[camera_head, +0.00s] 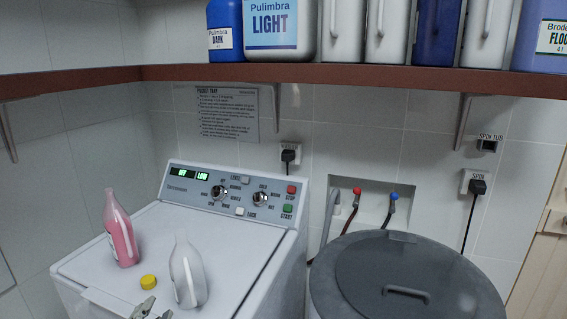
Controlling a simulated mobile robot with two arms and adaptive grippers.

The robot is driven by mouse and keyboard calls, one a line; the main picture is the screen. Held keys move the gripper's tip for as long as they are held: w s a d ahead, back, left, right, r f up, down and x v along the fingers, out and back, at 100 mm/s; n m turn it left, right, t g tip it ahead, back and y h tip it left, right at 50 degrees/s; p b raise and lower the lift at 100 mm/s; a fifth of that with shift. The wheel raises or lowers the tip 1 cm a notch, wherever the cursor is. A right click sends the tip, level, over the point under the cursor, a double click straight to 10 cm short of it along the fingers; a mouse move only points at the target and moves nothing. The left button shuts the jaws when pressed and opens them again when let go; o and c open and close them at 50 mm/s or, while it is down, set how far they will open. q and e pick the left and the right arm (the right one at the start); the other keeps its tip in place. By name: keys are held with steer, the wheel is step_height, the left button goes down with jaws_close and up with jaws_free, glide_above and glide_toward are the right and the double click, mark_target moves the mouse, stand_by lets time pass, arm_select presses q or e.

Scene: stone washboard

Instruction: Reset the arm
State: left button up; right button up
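The tips of a gripper (152,310), which I take to be my left one, show at the bottom edge, over the front of the white washing machine (228,240). The two tips stand apart with nothing seen between them; the rest of the gripper and its arm are out of frame. A white bottle (188,275) stands on the machine just right of the tips. A yellow cap (148,282) lies just behind them. A pink bottle (122,240) stands farther back left. My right gripper is not in view.
A grey round lidded tub (345,285) stands right of the machine. A brown shelf (350,75) with several large containers runs along the wall above. Two hose taps (357,193) sit in a wall recess. The machine's top is clear toward its control panel (240,195).

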arm_select(q)
steer(key=s+f+n+g, duration=0.5)
steer(key=s+f+g, duration=0.2)
steer(key=s+f, duration=0.45)
steer(key=s+d+f+n+g+h, duration=0.1)
steer(key=s+d+f+g, duration=0.25)
steer(key=s, duration=0.35)
steer(key=s+d+f+n+g+h, duration=0.1)
steer(key=s+d+f+g, duration=0.2)
steer(key=s+f, duration=0.3)
step_height(320, 180, down, 25)
steer(key=s+g, duration=0.2)
steer(key=s+a+f, duration=0.1)
steer(key=s+f, duration=0.7)
steer(key=s+a+f, duration=0.2)
steer(key=s+f, duration=0.6)
steer(key=shift+s+a+g, duration=0.3)
steer(key=shift+s+g, duration=0.05)
steer(key=shift+s, duration=0.05)
